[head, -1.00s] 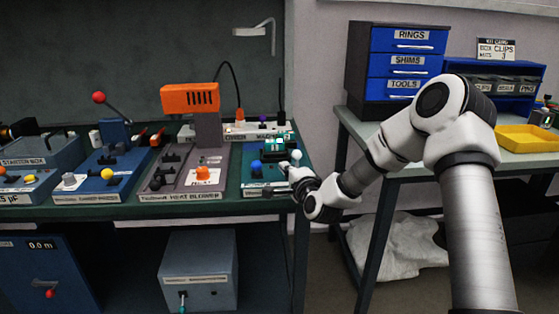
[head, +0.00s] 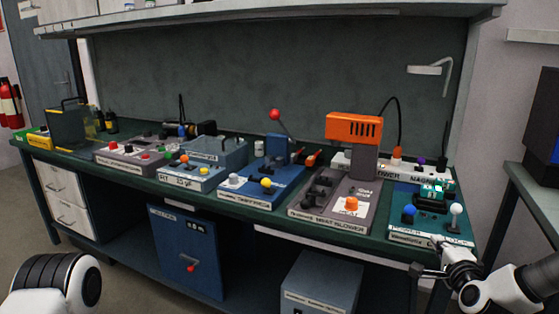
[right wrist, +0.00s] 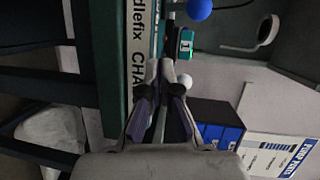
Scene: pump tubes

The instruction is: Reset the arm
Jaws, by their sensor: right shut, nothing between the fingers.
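My right gripper (head: 440,247) is at the lower right of the head view, by the front edge of a teal device. Its fingers are shut and empty. The right wrist view shows the fingers (right wrist: 166,72) together, close to the white ball knob (right wrist: 185,81); I cannot tell whether they touch it. The teal device (head: 425,238) has a blue knob (head: 408,213), a white ball lever (head: 456,210) and a green-lit part (head: 432,190). My left arm shows only as a white link at the lower left; its gripper is out of view.
The bench (head: 130,187) carries an orange-topped heat blower (head: 353,126), a blue device with a red-ball lever (head: 275,114) and other instruments. A grey box (head: 320,285) stands below. A side table (head: 535,190) is at the right. Floor in front is partly clear.

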